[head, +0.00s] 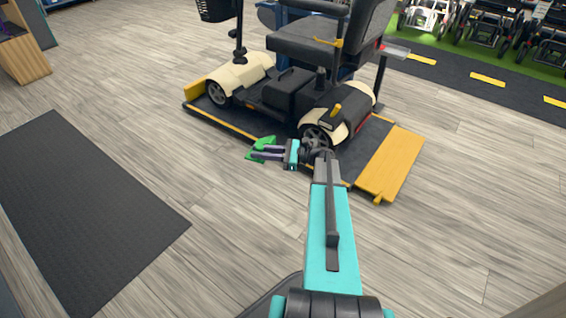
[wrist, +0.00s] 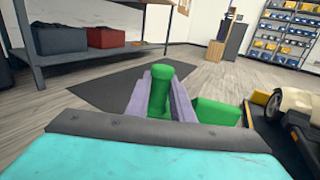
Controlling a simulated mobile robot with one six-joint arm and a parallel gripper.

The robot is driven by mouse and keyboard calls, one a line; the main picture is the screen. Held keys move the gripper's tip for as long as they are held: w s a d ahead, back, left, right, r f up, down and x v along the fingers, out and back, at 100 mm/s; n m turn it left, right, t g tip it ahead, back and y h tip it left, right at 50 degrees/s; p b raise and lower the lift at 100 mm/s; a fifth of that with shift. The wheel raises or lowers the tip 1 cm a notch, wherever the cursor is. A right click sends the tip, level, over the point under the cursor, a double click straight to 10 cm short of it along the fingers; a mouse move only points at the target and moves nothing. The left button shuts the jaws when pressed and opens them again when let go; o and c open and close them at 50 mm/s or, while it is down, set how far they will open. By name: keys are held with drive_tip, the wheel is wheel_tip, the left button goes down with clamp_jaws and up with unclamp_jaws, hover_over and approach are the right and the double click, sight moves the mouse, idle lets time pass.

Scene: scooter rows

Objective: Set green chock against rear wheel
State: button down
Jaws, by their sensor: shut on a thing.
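The green chock (head: 262,146) is held at the tip of my gripper (head: 268,153), left of the scooter's rear wheel. In the wrist view, the green chock (wrist: 213,112) shows a grip post between the two grey fingers of my gripper (wrist: 161,95) and a block to the right. The cream and black scooter (head: 290,85) stands on a dark platform with yellow edging. Its rear wheel (head: 316,136) is at the near right, under a cream fender, apart from the chock. The wheel's lower part is partly hidden by my arm.
The platform has a yellow ramp flap (head: 392,163) at its right end and a yellow stop (head: 207,84) at its left end. A black mat (head: 85,215) lies on the floor at left. The floor between mat and platform is clear. Parked wheelchairs (head: 490,22) stand at the back right.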

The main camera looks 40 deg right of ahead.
drive_tip(key=a+r+g, duration=0.1)
drive_tip(key=a+r, duration=0.6)
drive_tip(key=a, duration=0.3)
drive_tip(key=a+r+n+y, duration=0.1)
drive_tip(key=a+r, duration=0.7)
drive_tip(key=a, duration=0.3)
drive_tip(key=w+a+r+n+g+y, duration=0.1)
drive_tip(key=a+r, duration=0.6)
drive_tip(key=a, duration=0.3)
drive_tip(key=shift+a+r+g, duration=0.25)
drive_tip(key=shift+g, duration=0.05)
drive_tip(key=shift+w+a+y, duration=0.1)
drive_tip(key=shift+y, duration=0.2)
